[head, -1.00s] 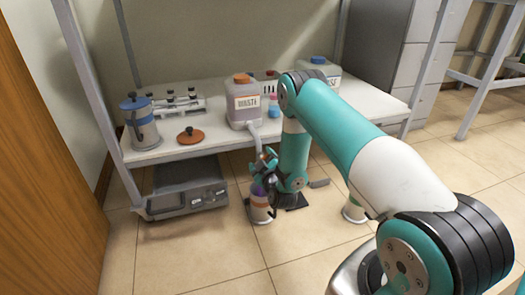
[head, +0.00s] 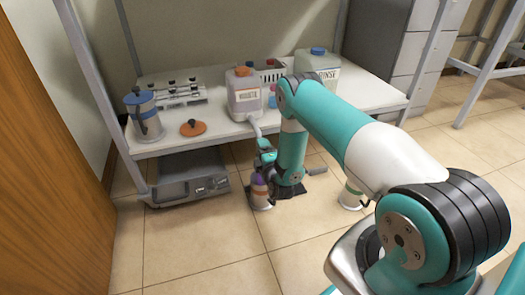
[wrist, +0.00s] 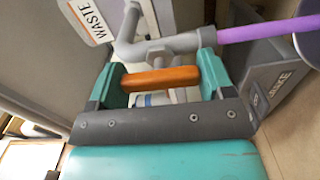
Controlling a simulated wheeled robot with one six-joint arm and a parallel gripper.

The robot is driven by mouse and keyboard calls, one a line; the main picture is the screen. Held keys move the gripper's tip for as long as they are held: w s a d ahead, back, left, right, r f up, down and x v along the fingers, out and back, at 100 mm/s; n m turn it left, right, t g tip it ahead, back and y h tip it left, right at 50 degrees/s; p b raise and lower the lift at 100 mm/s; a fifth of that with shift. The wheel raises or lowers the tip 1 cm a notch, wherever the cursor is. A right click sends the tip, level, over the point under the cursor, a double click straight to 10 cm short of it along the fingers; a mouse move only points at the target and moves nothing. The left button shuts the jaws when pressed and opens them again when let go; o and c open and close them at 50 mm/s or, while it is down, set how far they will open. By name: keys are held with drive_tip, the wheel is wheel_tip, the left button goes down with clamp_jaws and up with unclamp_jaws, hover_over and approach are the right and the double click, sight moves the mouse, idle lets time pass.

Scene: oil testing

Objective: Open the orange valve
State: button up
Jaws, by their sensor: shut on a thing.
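The orange valve handle (wrist: 160,79) is a short bar on a grey pipe fitting (wrist: 165,45) in the wrist view. It lies crosswise between the two teal fingers of my gripper (wrist: 158,82), which is shut on it, one finger at each end. In the head view my gripper (head: 265,162) is low in front of the shelf edge, below the jug labelled WASTE (head: 245,95). The handle is too small and covered to make out there. The jug's label also shows at the upper left of the wrist view (wrist: 88,18).
A purple tube (wrist: 265,29) runs right from the fitting. A container with a purple part (head: 260,190) stands on the floor below my gripper. The white shelf (head: 215,133) holds a blue-lidded can (head: 145,117), an orange lid (head: 193,128) and a RINSE jug (head: 318,75). A grey device (head: 188,185) sits underneath.

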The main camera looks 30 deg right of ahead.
drive_tip(key=shift+s+f+n, duration=0.1)
drive_tip(key=shift+n, duration=0.3)
drive_tip(key=o, duration=0.9)
drive_tip(key=shift+p+v, duration=8.7)
drive_tip(key=shift+p, duration=0.45)
